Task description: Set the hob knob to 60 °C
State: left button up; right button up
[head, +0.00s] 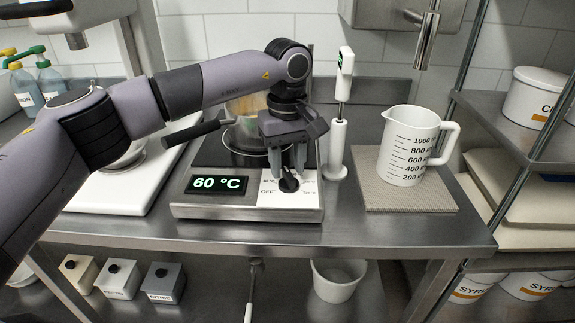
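The hob (246,209) stands on the steel table, and its display (217,184) reads 60 °C. The black hob knob (289,184) sits on the white dial plate (305,202) at the hob's front right, where OFF is printed to the left. My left gripper (287,172) points down at the knob. The fingers and wrist hide part of the dial. My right gripper is not in view.
A pot (247,128) with a dark handle (197,133) stands on the hob behind my arm. A white thermometer-like tool (344,75) stands upright in its holder at the right. A measuring jug (408,147) stands on a mat (376,195) further right.

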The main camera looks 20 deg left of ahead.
aim_at(287, 172)
pick_arm(q)
notch_tip(287, 172, up, 6)
jog(key=shift+r, duration=0.1)
jog(key=shift+s, duration=0.1)
dwell(0.5)
